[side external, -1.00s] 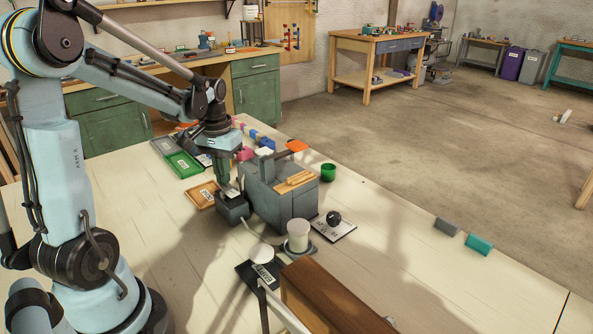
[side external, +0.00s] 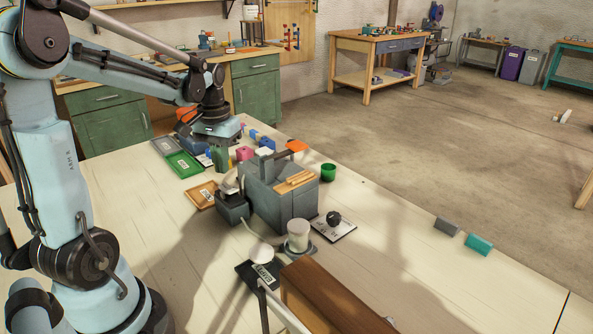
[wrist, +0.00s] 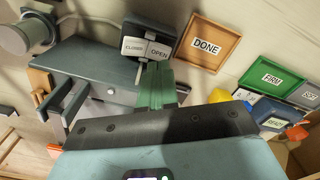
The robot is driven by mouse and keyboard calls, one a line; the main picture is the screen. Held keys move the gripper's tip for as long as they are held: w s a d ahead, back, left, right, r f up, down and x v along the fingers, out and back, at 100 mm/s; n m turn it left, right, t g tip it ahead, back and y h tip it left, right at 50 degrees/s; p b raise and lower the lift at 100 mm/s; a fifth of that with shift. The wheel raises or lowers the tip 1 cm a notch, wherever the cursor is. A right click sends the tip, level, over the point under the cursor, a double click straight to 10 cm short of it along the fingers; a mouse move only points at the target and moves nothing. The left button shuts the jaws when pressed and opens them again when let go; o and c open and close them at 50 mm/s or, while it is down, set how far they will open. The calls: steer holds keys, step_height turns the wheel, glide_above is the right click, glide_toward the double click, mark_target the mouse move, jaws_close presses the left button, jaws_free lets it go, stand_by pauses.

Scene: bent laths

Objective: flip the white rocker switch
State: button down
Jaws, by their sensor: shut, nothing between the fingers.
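In the side view this dark box (side external: 232,208) stands left of the large grey block, with something pale on top. Which way the rocker is tipped I cannot tell. My gripper (wrist: 157,68) has green fingers, shut and empty, in line with the box's near edge in the wrist view. In the side view my gripper (side external: 221,160) is behind the box, apart from it.
The grey block (side external: 278,205) with wooden strips on top stands close by the switch. A DONE tray (side external: 203,195) and a green tray (side external: 183,163) lie to its left. A white cylinder (side external: 298,235) and a knob plate (side external: 335,227) stand in front. The right tabletop is mostly clear.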

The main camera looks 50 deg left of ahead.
mark_target(226, 187)
steer(key=shift+r, duration=1.8)
steer(key=s+d+f+m+t, duration=0.1)
steer(key=d+m+t, duration=0.5)
steer(key=d, duration=1.3)
steer(key=shift+s+d+t, duration=0.25)
steer(key=shift+t, duration=0.35)
